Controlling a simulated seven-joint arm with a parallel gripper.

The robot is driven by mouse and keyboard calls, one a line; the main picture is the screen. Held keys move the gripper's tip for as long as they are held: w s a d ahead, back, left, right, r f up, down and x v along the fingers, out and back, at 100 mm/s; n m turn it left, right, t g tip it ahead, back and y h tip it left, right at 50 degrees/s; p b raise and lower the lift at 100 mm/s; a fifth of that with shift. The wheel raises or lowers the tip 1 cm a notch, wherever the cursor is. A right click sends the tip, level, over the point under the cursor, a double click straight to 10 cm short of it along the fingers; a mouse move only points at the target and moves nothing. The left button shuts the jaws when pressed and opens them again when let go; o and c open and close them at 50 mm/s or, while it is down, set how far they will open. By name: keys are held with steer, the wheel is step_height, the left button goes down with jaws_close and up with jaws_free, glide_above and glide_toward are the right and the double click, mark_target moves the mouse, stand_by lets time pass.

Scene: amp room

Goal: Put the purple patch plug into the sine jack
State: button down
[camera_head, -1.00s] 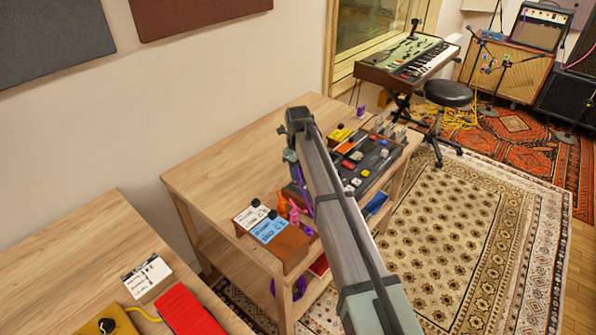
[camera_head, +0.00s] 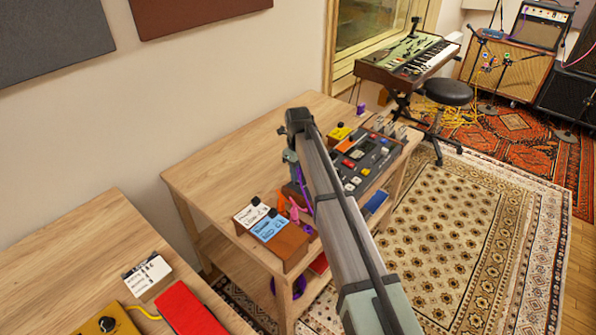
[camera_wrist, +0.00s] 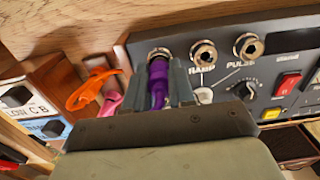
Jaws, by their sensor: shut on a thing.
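In the wrist view my gripper (camera_wrist: 165,88) is shut on the purple patch plug (camera_wrist: 158,84). The plug points at the leftmost jack (camera_wrist: 160,53) in a row of metal-ringed jacks. Its tip is at or very close to that jack; I cannot tell if it is inside. This jack's label is hidden by my gripper. The jacks to its right are marked RAMP (camera_wrist: 202,68) and PULSE (camera_wrist: 238,66). In the head view my arm hides most of the plug, with purple cable (camera_head: 303,190) showing beside my gripper (camera_head: 292,165).
An orange object (camera_wrist: 92,88) and a pink one (camera_wrist: 111,103) lie close left of my gripper. Left of them is a wooden box with white and blue labelled panels (camera_head: 268,225). The synth panel (camera_head: 370,155) has knobs and coloured switches. The table (camera_head: 225,170) behind is clear.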

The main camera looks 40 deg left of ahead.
steer(key=shift+c, duration=2.4)
jaws_free()
steer(key=shift+r, duration=0.1)
steer(key=shift+r, duration=3.4)
